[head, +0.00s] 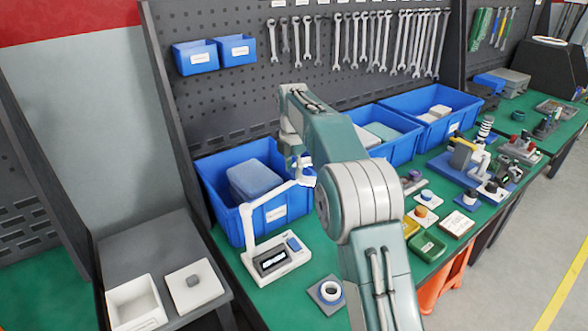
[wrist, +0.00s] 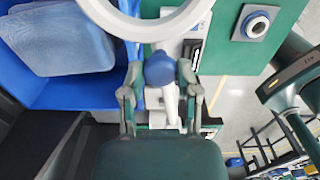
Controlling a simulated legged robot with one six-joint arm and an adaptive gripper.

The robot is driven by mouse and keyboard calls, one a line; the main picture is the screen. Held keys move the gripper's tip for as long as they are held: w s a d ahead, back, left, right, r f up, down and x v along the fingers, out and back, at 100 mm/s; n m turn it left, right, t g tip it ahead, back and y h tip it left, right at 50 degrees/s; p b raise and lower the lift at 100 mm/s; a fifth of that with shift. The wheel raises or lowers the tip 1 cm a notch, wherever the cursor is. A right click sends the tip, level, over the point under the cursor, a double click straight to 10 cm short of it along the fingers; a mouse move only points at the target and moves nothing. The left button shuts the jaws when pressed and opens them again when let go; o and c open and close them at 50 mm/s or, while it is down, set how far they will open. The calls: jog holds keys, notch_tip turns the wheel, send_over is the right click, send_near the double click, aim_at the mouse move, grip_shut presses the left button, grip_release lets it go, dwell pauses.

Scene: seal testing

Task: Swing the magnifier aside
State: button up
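In the head view the gripper is mostly hidden by my own arm, and the ring cannot be made out clearly.
A blue bin (head: 222,212) holding a grey-blue block stands directly behind the magnifier. A square plate with a white ring (head: 330,292) lies right of its base. More blue bins (head: 385,146) and small fixtures fill the green bench to the right. A pegboard with wrenches stands behind.

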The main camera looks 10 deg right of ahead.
aim_at(292, 168)
jog(key=o, duration=0.4)
jog(key=shift+w+a+f, duration=0.1)
jog(key=shift+w, duration=0.15)
jog(key=shift+a+r, duration=0.1)
jog(key=shift+r, duration=5.9)
